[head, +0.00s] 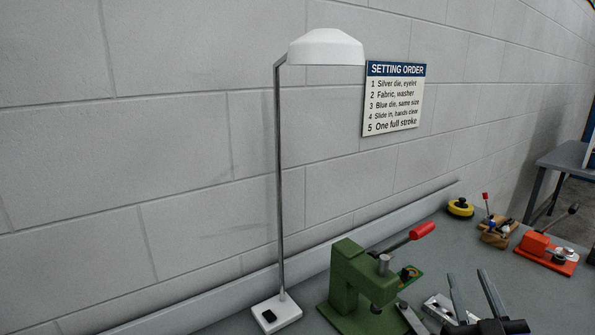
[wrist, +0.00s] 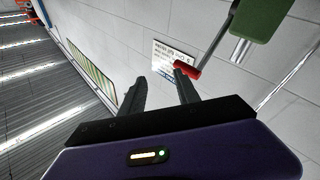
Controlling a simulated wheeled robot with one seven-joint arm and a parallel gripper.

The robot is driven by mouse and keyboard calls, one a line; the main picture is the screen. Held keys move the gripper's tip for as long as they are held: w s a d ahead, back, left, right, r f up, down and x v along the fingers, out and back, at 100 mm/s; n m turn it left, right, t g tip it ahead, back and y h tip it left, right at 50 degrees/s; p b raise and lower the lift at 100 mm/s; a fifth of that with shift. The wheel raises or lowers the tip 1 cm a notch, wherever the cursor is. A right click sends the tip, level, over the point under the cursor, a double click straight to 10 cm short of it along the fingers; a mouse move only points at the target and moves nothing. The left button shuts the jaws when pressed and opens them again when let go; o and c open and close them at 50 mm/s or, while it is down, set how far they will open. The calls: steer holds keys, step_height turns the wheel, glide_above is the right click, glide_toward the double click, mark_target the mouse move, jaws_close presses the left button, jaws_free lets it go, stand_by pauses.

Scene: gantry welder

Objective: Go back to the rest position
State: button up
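My gripper (head: 472,297) shows at the bottom right of the head view, with its two dark fingers pointing up and spread apart. In the wrist view my gripper (wrist: 160,92) is open, and I see nothing between its fingers. A green press (head: 348,288) with a red-tipped lever (head: 422,231) stands on the bench to the left of my gripper in the head view. In the wrist view the red handle (wrist: 187,70) shows beyond the right finger, and part of the green press (wrist: 255,18) shows at the top right. I cannot tell the exact gap between them.
A white lamp (head: 326,48) stands on the bench (head: 470,262) by the wall. A sign (head: 394,98) hangs on the wall. A silver metal piece (head: 438,307) lies by my gripper. A yellow-black round thing (head: 460,208), a wooden block with tools (head: 497,231) and an orange press (head: 545,253) stand further right.

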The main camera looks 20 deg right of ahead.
steer(key=s+a+f+g+y, duration=0.1)
steer(key=s+a+f+y, duration=0.1)
steer(key=s+a+f, duration=0.2)
steer(key=s+a+f+g+y, duration=0.2)
steer(key=s+a+f, duration=0.3)
steer(key=s+a, duration=0.5)
steer(key=s+a+f+n+g+y, duration=0.1)
steer(key=s+a+f+y, duration=0.3)
steer(key=s, duration=1.3)
steer(key=a+f, duration=0.1)
steer(key=a, duration=0.2)
steer(key=shift+s+a+f+g, duration=0.2)
steer(key=shift+s+a+g, duration=0.1)
steer(key=shift+a, duration=0.05)
